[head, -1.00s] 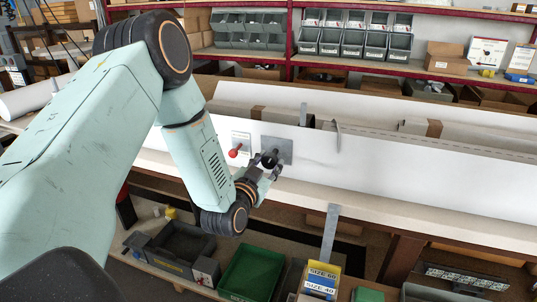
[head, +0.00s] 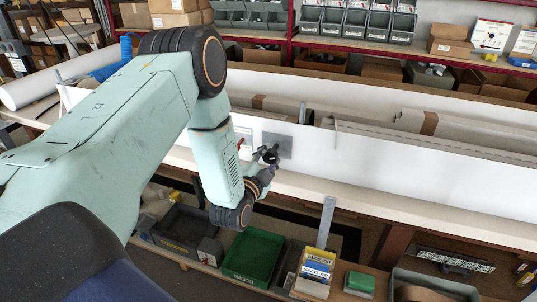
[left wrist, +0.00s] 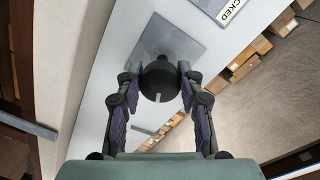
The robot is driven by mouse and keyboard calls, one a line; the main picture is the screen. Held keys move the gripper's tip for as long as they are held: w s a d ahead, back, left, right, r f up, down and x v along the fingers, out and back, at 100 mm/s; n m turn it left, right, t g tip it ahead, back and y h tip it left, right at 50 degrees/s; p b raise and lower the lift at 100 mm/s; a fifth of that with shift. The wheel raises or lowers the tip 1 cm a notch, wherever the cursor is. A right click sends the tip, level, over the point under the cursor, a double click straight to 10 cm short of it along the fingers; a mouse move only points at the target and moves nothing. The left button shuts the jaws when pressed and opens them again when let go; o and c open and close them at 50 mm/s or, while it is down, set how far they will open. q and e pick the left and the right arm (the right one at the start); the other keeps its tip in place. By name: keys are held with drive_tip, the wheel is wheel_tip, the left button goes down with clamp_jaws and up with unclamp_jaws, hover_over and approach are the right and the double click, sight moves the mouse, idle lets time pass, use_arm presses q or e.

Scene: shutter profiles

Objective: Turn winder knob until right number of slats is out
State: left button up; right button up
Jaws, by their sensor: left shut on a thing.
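A round black winder knob (left wrist: 160,82) sits on a grey metal plate (head: 278,144) on the white panel's front. My left gripper (head: 268,155) is at this knob. In the left wrist view its two fingers (left wrist: 159,84) are closed in from both sides and touch the knob. The knob is mostly covered by the fingers in the head view. No number or mark on the knob is legible. I cannot make out any slats coming out or count them. My right gripper is in neither view.
A red handle (head: 240,144) beside the plate is partly hidden by my left arm. A sign ending in "CKED" (left wrist: 230,10) is near the plate. A grey metal strip (head: 326,222) hangs at the bench front. Bins, including a green one (head: 253,256), stand below.

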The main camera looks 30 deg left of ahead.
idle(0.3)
use_arm(q)
drive_tip(key=o, duration=1.2)
drive_tip(key=v, duration=1.2)
